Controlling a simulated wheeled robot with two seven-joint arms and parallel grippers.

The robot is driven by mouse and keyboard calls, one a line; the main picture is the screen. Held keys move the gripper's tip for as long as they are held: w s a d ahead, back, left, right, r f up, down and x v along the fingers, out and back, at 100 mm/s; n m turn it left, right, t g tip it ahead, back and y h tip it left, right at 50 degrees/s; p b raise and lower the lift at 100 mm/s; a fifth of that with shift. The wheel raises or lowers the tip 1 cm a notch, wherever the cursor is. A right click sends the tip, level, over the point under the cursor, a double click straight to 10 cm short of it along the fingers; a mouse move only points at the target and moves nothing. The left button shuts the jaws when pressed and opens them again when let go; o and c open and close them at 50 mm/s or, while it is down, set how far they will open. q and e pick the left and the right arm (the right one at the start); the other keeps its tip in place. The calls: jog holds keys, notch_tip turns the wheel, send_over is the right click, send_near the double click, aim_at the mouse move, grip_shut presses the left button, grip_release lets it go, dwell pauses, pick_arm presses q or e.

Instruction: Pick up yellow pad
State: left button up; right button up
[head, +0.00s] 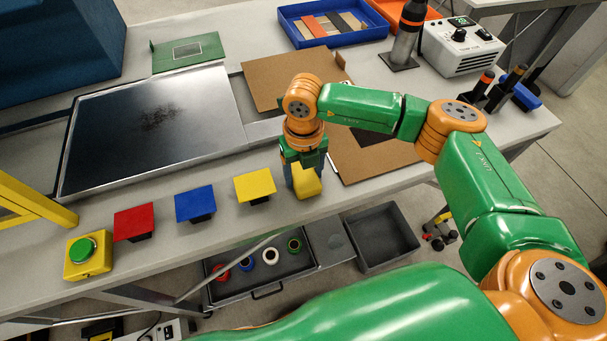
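A square yellow pad (255,185) sits on a dark base near the front edge of the bench, in a row to the right of a blue pad (195,203) and a red pad (134,222). My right gripper (304,172) points down just right of the yellow pad, apart from it. A yellow block-like piece (307,184) shows at its fingers. I cannot tell whether this is held, stands on the bench or belongs to the gripper, nor how far the fingers are apart. My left gripper is not in view.
A yellow box with a green button (87,256) stands at the front left beside a yellow frame (30,203). A dark framed plate (150,130) lies behind the pads. Brown boards (370,158) lie under my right arm. A blue tray (334,42) is at the back.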

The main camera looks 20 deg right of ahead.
jog(key=c, duration=0.7)
jog(key=shift+w+r, duration=0.1)
